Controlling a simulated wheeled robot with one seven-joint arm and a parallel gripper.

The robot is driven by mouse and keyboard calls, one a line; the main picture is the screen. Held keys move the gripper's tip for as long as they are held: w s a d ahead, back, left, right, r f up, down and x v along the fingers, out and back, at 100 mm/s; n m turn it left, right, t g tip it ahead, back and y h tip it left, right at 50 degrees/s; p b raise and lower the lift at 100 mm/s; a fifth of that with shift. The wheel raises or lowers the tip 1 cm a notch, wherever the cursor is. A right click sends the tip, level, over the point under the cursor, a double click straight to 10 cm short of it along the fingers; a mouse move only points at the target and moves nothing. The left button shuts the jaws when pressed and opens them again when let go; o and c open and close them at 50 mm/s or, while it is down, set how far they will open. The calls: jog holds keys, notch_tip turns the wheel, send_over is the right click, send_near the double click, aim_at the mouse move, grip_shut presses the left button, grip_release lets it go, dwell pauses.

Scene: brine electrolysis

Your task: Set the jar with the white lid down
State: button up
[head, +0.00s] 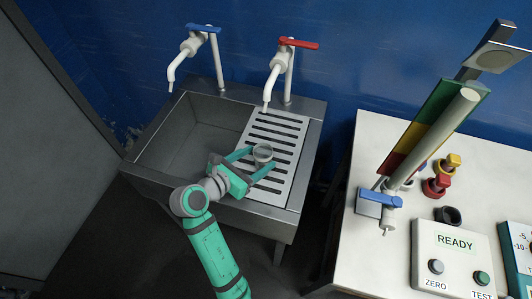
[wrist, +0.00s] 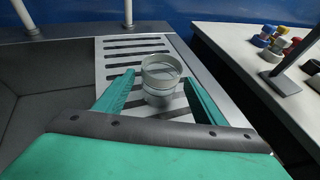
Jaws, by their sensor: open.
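A small grey, clear-looking jar (head: 263,152) stands upright on the slotted drainboard (head: 283,183) at the right side of the sink. In the wrist view, the jar (wrist: 160,80) has a pale ring at its top, and I cannot tell a solid white lid there. My gripper (head: 262,158) is open, with one green finger on each side of the jar. In the wrist view, my gripper (wrist: 159,79) shows a gap between each finger and the jar. The jar's foot appears to rest on the slats.
The sink basin (head: 190,140) is empty, left of the drainboard. Taps with a blue handle (head: 203,28) and a red handle (head: 299,43) rise behind. A white table (head: 350,220) at the right holds a READY box (head: 455,256), a stand and several coloured caps.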

aim_at(257, 159)
jog(key=shift+v, duration=2.3)
